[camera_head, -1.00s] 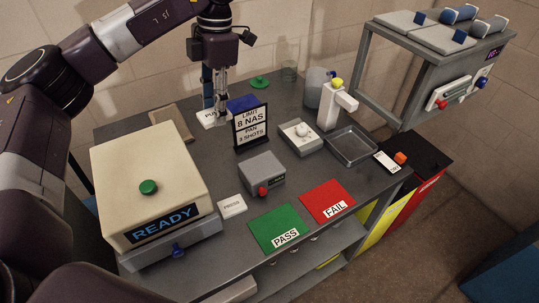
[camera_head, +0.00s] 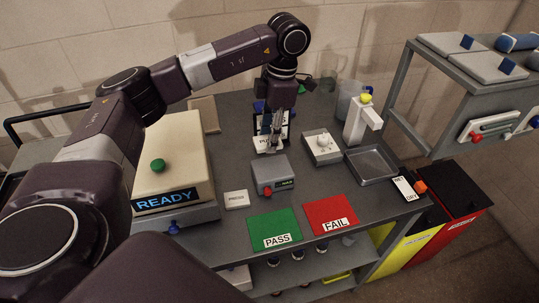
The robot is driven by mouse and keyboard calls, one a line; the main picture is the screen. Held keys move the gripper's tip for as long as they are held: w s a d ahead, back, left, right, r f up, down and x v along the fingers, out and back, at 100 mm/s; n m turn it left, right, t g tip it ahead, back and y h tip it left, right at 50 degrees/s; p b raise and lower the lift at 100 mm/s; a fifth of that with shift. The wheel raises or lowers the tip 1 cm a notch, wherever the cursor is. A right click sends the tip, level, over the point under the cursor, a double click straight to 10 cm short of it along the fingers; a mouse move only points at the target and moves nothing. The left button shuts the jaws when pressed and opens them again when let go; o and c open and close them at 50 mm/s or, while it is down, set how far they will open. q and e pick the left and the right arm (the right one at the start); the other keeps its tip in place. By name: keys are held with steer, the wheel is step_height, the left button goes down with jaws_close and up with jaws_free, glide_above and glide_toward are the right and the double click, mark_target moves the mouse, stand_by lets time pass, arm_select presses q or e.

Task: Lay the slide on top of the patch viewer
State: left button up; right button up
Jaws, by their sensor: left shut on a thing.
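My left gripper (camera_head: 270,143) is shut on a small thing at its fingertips. The held thing is mostly hidden by the fingers, so I cannot make out the slide clearly. The gripper points down just behind a small grey box (camera_head: 272,170) with a red knob and a small dark display, which looks like the patch viewer. I see nothing lying on the box's top. A white plate (camera_head: 264,145) with dark lettering shows around the fingertips. My right gripper is not in view.
The black-framed limit sign is largely behind my gripper. The READY machine (camera_head: 170,160) is left. Green PASS (camera_head: 274,225) and red FAIL (camera_head: 330,212) mats lie in front.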

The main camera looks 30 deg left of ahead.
mark_target(267, 165)
arm_select(q)
step_height(267, 165, down, 3)
steer(key=shift+r, duration=0.1)
steer(key=shift+a+f+p, duration=0.15)
steer(key=shift+f+p, duration=0.15)
steer(key=shift+f, duration=0.05)
step_height(267, 165, down, 4)
steer(key=shift+f+p, duration=0.1)
steer(key=shift+p, duration=0.55)
steer(key=shift+f, duration=0.15)
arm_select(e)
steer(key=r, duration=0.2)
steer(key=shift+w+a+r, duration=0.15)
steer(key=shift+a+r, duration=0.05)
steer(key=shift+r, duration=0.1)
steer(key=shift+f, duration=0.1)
arm_select(q)
steer(key=shift+f, duration=0.2)
steer(key=o, duration=0.8)
steer(key=shift+r, duration=0.1)
steer(key=shift+o, duration=1.3)
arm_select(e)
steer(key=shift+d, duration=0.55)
